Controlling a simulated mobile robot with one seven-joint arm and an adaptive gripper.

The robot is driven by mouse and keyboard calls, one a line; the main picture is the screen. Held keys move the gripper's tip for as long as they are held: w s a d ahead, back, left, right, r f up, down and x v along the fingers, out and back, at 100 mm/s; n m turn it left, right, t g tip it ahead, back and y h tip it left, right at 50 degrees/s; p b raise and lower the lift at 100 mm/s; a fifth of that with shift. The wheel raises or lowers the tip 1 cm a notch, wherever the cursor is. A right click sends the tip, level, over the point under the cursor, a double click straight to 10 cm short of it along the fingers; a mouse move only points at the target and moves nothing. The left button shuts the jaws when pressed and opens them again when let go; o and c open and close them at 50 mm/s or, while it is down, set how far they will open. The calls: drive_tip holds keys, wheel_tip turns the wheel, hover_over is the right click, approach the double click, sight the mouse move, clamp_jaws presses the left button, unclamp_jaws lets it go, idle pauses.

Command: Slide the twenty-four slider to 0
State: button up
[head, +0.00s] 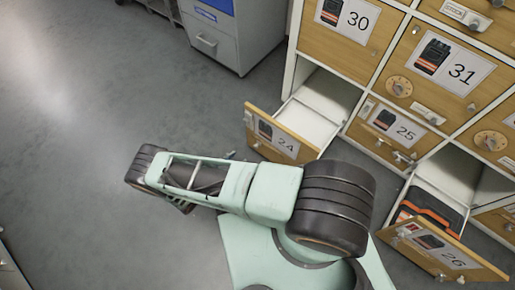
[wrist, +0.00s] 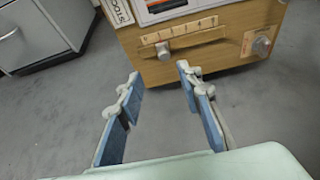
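The drawer marked 24 (head: 277,137) is pulled open in the head view, and its inside (head: 308,112) looks empty. In the wrist view its wooden front (wrist: 215,55) fills the upper middle. A pale scale strip (wrist: 180,30) lies above a horizontal slot, and its digits are too small to read. The grey slider knob (wrist: 163,50) sits near the slot's left end, by the first marks. My gripper (wrist: 157,75) is open and empty, its fingers below the slider and apart from it. The gripper is not clear in the head view.
A round dial (wrist: 262,45) is on the right of the same front. Drawer 26 (head: 445,255) is also open, with an orange and black item (head: 430,208) inside. Drawer 25 (head: 392,130) is shut. A grey cabinet (head: 235,38) stands behind; the floor at left is clear.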

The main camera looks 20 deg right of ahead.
sight(255, 147)
drive_tip(key=x, duration=0.3)
drive_tip(key=b+x, duration=0.1)
drive_tip(key=x, duration=0.3)
drive_tip(key=b+x, duration=0.1)
drive_tip(key=x, duration=0.3)
drive_tip(key=shift+s+d+f, duration=0.1)
drive_tip(key=shift+s, duration=0.2)
clamp_jaws()
